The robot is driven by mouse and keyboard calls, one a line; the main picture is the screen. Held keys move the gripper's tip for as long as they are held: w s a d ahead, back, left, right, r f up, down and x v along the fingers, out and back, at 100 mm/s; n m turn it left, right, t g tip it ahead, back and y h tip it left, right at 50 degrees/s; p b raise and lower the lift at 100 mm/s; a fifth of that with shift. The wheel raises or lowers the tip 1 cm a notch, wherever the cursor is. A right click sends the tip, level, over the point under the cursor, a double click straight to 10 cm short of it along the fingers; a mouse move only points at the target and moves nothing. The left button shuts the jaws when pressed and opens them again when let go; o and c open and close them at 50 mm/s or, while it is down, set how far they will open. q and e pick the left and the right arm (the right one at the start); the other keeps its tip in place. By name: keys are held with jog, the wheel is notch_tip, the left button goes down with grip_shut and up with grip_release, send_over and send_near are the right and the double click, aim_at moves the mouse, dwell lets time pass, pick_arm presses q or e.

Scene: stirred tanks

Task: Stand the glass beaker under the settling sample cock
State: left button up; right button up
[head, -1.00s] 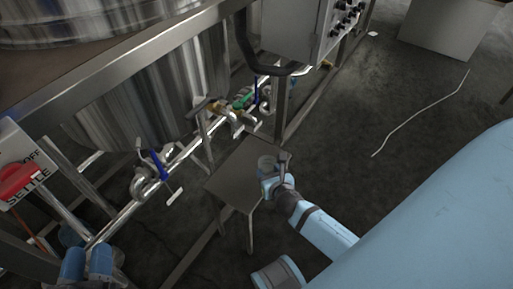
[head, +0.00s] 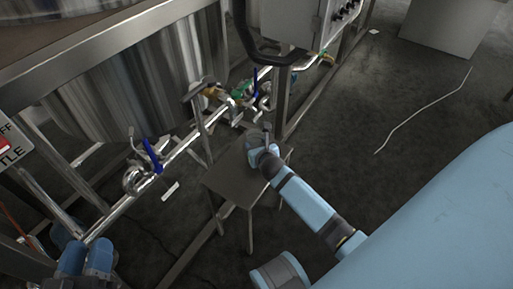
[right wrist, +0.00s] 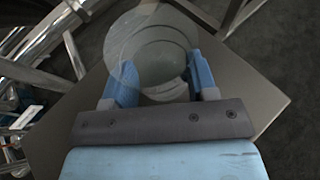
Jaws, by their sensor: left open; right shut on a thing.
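The clear glass beaker (right wrist: 152,45) is between the blue fingers of my right gripper (right wrist: 160,78) in the right wrist view. My right gripper (head: 261,146) is shut on it, over the back part of a small steel stand (head: 232,184). In the head view the gripper largely hides the beaker, and I cannot tell whether its base touches the stand. Small valves sit on the pipework behind the stand: a brass-and-green group (head: 232,100) and a blue-handled one (head: 152,156). I cannot read which is the settling sample cock. My left gripper (head: 68,236) is at the lower left, partly hidden, apart from the beaker.
A large steel tank (head: 130,95) stands in a metal frame on the left. A control box (head: 310,22) hangs above and behind the stand. Frame legs (head: 204,135) stand close to the stand. The dark floor (head: 335,125) to the right is open, with a pale line on it.

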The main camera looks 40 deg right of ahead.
jog(key=shift+f, duration=0.1)
jog(key=o, duration=1)
jog(key=shift+c, duration=0.2)
jog(key=shift+s+r, duration=0.2)
jog(key=shift+r, duration=0.05)
jog(key=p+v, duration=0.4)
jog(key=v, duration=0.6)
jog(key=shift+s+a+r, duration=0.15)
jog(key=shift+s+a, duration=0.05)
jog(key=shift+s, duration=0.05)
jog(key=shift+s+a+r, duration=0.1)
jog(key=shift+s+r, duration=0.05)
jog(key=shift+s, duration=0.3)
pick_arm(q)
jog(key=r, duration=0.2)
jog(key=r+t, duration=0.2)
jog(key=r, duration=0.1)
jog(key=shift+s+a+r, duration=0.2)
jog(key=shift+a+r, duration=0.1)
